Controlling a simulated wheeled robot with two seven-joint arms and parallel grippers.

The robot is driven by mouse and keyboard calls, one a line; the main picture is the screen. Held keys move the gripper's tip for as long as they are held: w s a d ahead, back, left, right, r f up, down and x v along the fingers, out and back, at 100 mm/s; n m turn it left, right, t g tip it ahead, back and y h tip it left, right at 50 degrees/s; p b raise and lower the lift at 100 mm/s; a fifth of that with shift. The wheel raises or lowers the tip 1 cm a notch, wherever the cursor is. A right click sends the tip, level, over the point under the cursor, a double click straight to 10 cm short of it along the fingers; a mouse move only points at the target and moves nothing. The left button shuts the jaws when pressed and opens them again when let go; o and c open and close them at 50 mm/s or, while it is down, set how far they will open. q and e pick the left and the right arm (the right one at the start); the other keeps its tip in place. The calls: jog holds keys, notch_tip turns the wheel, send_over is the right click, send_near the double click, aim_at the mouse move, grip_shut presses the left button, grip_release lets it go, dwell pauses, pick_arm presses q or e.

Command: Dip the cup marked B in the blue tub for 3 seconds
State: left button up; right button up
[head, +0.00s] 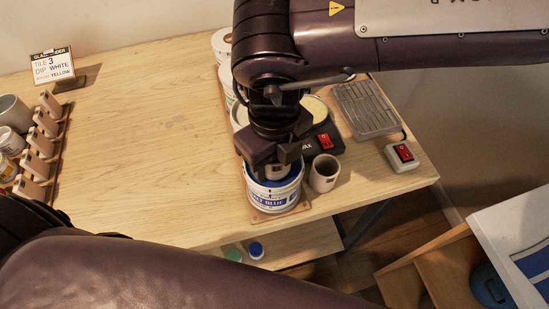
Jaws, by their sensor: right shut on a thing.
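The blue tub (274,198) is a white bucket with a blue label and blue glaze inside, near the front edge of the table. My right gripper (277,164) points down over its mouth. It is shut on a small pale cup (277,172), mostly hidden by the fingers, low at the tub's opening. I cannot read a mark on this cup or tell how deep it sits. Another grey-beige cup (324,174) stands upright on the table just right of the tub, with no readable mark. My left gripper is out of view.
White tubs (222,44) stand behind the blue one, partly hidden by my right arm. A red-switched device (325,141), a wire rack (367,108) and a switch box (404,156) lie to the right. A wooden rack (42,140), cups and a sign (53,66) are left. The table's middle is clear.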

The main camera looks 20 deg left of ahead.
jog(key=shift+r+p, duration=1.8)
jog(key=shift+r, duration=0.8)
